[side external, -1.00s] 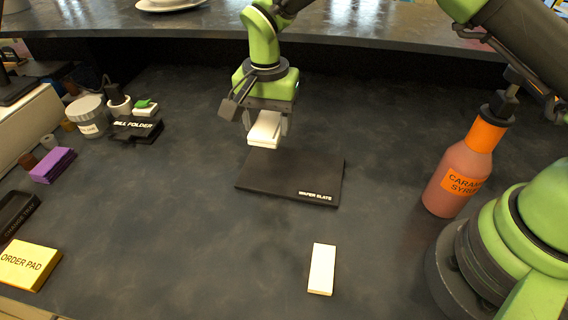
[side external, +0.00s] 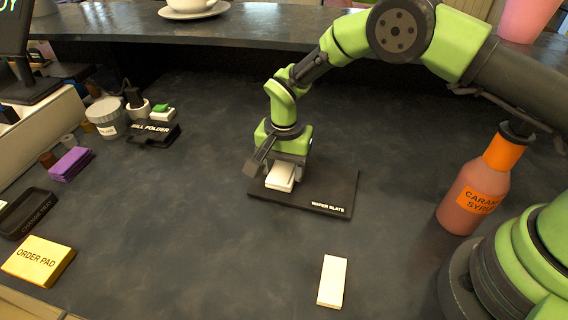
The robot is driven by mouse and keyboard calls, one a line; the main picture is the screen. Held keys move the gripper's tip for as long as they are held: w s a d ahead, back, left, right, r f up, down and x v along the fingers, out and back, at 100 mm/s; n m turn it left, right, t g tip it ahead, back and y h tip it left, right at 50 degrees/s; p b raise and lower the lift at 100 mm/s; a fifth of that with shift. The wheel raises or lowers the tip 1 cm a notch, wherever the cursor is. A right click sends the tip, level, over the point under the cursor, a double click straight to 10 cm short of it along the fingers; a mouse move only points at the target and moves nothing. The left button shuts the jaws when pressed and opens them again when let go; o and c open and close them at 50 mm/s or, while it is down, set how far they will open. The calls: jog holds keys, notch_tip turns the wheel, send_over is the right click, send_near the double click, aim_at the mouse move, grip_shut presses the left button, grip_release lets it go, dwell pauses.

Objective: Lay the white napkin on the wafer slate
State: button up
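The wafer slate (side external: 318,192) is a flat black board lying on the dark counter, with its name in white at the front right. My gripper (side external: 281,176) points down over the slate's left part. It is shut on a white folded piece, which I take to be the white napkin (side external: 280,178). The napkin is low over the slate; I cannot tell whether it touches. The gripper covers the slate's back left part.
A second white flat block (side external: 332,281) lies in front of the slate. A caramel syrup bottle (side external: 471,190) stands at right. An order pad (side external: 38,262), a purple stack (side external: 71,163) and a bill folder (side external: 153,133) are at left. The counter between is clear.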

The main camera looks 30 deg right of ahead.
jog(key=o, duration=0.4)
jog(key=shift+c, duration=0.2)
notch_tip(320, 180, up, 12)
notch_tip(320, 180, up, 10)
jog(key=f+n+t+y, duration=0.1)
jog(key=t, duration=0.1)
send_over(284, 169)
jog(key=s+d, duration=0.3)
jog(key=s+d+r+n+t, duration=0.2)
jog(key=s+d+r, duration=0.2)
jog(key=s+r, duration=0.35)
jog(key=s+d+r+n+t+y, duration=0.1)
jog(key=s+d+n+t, duration=0.2)
jog(key=s, duration=1.1)
jog(key=shift+d+r, duration=0.15)
